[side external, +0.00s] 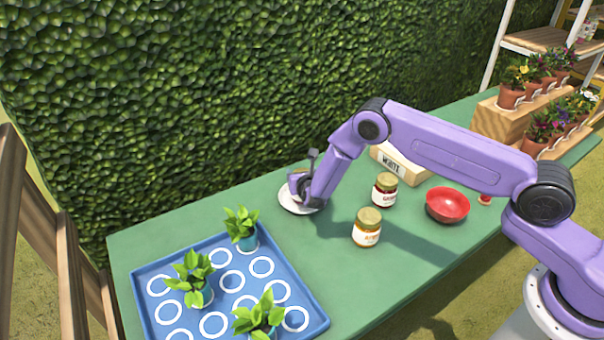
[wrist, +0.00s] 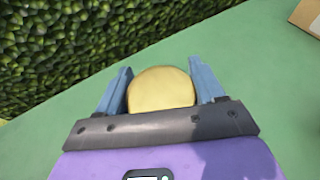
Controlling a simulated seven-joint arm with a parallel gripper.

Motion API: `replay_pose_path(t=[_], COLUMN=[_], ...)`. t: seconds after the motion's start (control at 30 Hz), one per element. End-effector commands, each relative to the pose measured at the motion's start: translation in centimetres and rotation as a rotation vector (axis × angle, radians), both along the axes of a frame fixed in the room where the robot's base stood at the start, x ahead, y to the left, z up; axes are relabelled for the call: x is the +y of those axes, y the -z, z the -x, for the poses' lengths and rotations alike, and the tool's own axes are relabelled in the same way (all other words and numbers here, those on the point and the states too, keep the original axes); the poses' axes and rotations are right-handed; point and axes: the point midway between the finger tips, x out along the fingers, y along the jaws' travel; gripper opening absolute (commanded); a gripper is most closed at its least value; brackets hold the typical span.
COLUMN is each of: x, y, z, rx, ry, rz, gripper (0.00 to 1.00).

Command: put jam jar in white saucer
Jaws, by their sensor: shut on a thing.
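My gripper (side external: 303,188) is over the white saucer (side external: 288,205) at the back of the green table. In the wrist view, its two blue fingers (wrist: 162,88) are shut on a jar with a round gold lid (wrist: 162,87). The jar's body and label are hidden there, and in the side view my gripper mostly covers it. The saucer does not show in the wrist view. I cannot tell whether the held jar touches the saucer. Two other gold-lidded jars stand upright on the table: a dark red one (side external: 385,191) and an amber one (side external: 367,229).
A blue tray (side external: 318,322) with white rings and several potted plants is at the front left. A red bowl (side external: 447,204) stands right of the jars. A pale box with lettering (side external: 405,167) lies behind them. A green hedge (side external: 200,90) borders the table's back.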

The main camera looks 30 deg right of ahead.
Motion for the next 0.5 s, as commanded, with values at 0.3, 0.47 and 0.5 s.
replay_pose_path(t=[0.3, 0.47, 0.5], x=[-0.01, -0.01, -0.01], y=[0.14, 0.02, -0.13], z=[0.00, 0.00, 0.00], rx=[0.000, 0.000, 0.000], ry=[0.000, 0.000, 0.000], rz=[0.000, 0.000, 0.000], gripper=[0.93, 0.93, 0.93])
